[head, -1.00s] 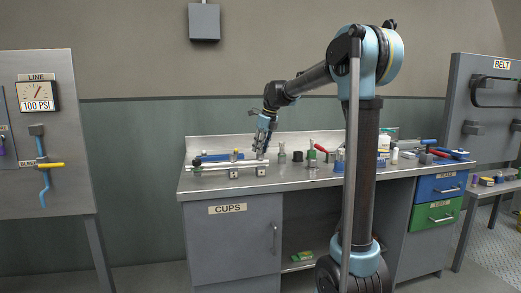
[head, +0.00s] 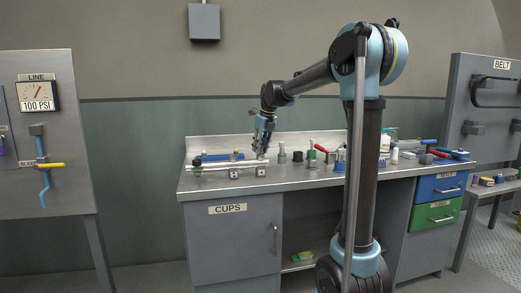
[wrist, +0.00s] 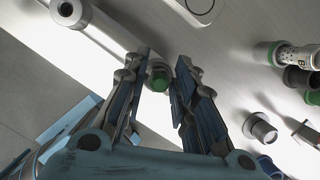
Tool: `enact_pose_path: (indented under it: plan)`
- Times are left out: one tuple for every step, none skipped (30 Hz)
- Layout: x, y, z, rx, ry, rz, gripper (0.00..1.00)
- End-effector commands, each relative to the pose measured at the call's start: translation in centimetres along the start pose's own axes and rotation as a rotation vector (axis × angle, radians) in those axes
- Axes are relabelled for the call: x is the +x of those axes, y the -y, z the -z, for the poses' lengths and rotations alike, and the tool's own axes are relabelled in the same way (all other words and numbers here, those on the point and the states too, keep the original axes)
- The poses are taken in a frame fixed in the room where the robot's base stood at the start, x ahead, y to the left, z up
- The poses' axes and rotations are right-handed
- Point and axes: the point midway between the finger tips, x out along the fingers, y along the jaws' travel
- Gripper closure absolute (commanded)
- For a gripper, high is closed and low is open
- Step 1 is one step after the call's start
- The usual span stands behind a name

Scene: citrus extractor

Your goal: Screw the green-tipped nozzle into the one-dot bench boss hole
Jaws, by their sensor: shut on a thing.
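My gripper (head: 262,152) is low over the white rail-like bench fitting (head: 215,167) at the left of the bench. In the wrist view my gripper (wrist: 161,70) has its two fingers either side of the green-tipped nozzle (wrist: 160,80) and is shut on it. Only its green end and a pale rim show; the rest is hidden. The fitting (wrist: 107,35) runs beneath the fingers, with a round dark-centred opening (wrist: 66,9) at its upper left end. I cannot make out the dots or whether the nozzle is in a hole.
In the wrist view, a green-ended cylinder (wrist: 298,57), a dark green-ended cylinder (wrist: 299,77) and a grey flanged piece (wrist: 261,130) stand to the right. Blue tools (head: 215,157) lie behind the fitting. A white bottle (head: 384,144) stands farther right.

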Motion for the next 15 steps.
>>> enact_pose_path:
  plan:
    - [0.13, 0.05, 0.04, 0.000, 0.000, 0.001, 0.88]
    - [0.13, 0.05, 0.05, 0.000, 0.000, 0.001, 0.88]
    - [0.13, 0.04, 0.05, 0.005, -0.001, 0.002, 0.88]
    - [0.14, 0.03, 0.06, 0.014, -0.001, 0.005, 0.88]
    - [0.14, 0.02, 0.06, 0.026, -0.001, 0.009, 0.88]
    - [0.14, 0.01, 0.07, 0.049, -0.001, 0.017, 0.88]
    - [0.15, 0.00, 0.08, 0.067, -0.001, 0.022, 0.88]
    - [0.15, 0.00, 0.07, 0.084, -0.001, 0.027, 0.88]
    - [0.15, 0.01, 0.08, 0.105, -0.002, 0.034, 0.88]
    - [0.16, 0.04, 0.09, 0.119, -0.002, 0.038, 0.88]
    - [0.16, 0.06, 0.09, 0.128, -0.002, 0.042, 0.88]
    - [0.16, 0.07, 0.08, 0.138, -0.001, 0.044, 0.88]
    - [0.16, 0.08, 0.08, 0.143, -0.001, 0.046, 0.88]
    - [0.16, 0.09, 0.08, 0.144, -0.001, 0.046, 0.88]
    - [0.16, 0.10, 0.07, 0.144, -0.001, 0.046, 0.88]
